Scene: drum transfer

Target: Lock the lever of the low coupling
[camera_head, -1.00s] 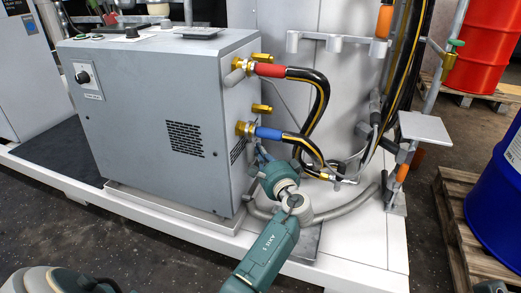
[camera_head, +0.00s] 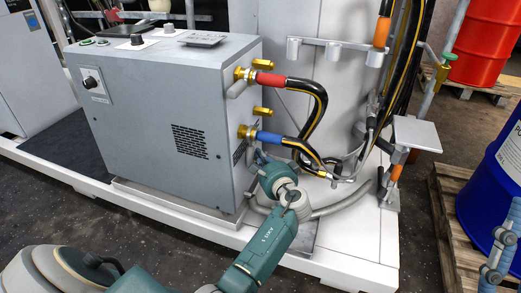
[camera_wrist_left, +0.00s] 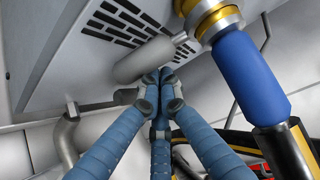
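The low coupling (camera_head: 245,131) is a brass fitting on the grey cabinet's side, with a blue-sleeved hose end; it is also in the left wrist view (camera_wrist_left: 210,18). Its lever (camera_wrist_left: 145,60) is a grey rounded handle extending left from the coupling, below the vent slots. My left gripper (camera_head: 261,157) is just below the blue sleeve. In the left wrist view its blue fingers (camera_wrist_left: 160,76) are drawn together, tips at the lever's lower side, not around it; I cannot tell if they touch. My right gripper (camera_head: 497,255) shows only partly at the lower right edge.
The upper coupling (camera_head: 243,73) has a red-sleeved hose (camera_head: 270,79) and its own grey lever. Black-yellow hoses curve down beside the grey cabinet (camera_head: 150,140). A bent grey pipe (camera_wrist_left: 65,140) is left of the fingers. A blue drum (camera_head: 490,200) stands on a pallet at right.

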